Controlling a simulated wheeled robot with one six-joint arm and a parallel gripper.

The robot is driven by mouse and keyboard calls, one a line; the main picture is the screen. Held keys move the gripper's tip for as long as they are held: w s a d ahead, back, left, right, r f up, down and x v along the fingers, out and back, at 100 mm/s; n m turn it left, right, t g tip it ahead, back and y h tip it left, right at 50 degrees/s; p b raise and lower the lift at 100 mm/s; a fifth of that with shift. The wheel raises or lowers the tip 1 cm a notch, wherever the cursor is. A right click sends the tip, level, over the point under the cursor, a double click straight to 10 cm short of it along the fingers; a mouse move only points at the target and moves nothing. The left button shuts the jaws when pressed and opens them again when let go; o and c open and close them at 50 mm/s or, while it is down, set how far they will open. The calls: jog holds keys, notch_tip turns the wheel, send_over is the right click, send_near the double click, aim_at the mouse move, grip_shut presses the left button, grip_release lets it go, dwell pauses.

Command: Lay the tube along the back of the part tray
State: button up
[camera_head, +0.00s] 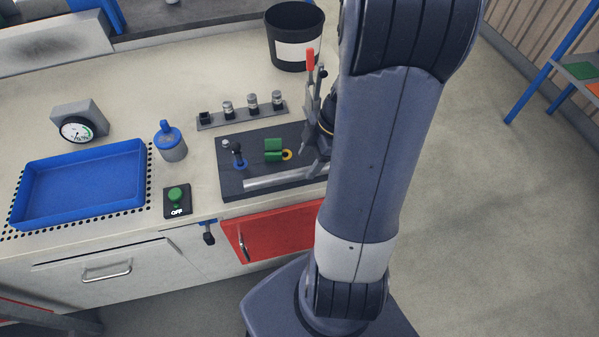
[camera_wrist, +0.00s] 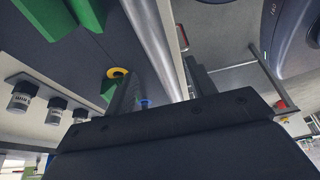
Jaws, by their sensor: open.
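The tube (camera_head: 280,178) is a long pale grey bar lying along the front edge of the dark fixture plate (camera_head: 232,160). In the wrist view, the tube (camera_wrist: 152,42) runs lengthwise into the space between my fingers. My gripper (camera_head: 313,158) is over the right part of the plate, partly hidden behind my arm. The wrist view shows my gripper (camera_wrist: 162,88) open, its two dark fingers apart with the tube seen between them. The tube's right end is hidden in the head view. The part tray (camera_head: 80,212) is blue, shallow and empty, at the bench's left.
Green blocks (camera_head: 273,145), a yellow ring (camera_head: 287,155) and a red-handled clamp (camera_head: 310,62) are on the plate. A rack of several fittings (camera_head: 240,112) stands behind. A blue-topped bottle (camera_head: 171,142) and green button box (camera_head: 177,200) stand between tray and plate. A gauge (camera_head: 77,128) is behind the tray.

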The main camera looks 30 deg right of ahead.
aim_at(302, 170)
jog(key=shift+x, duration=2)
jog(key=shift+a+r, duration=0.1)
jog(key=shift+a, duration=0.05)
jog(key=shift+c, duration=0.4)
grip_shut()
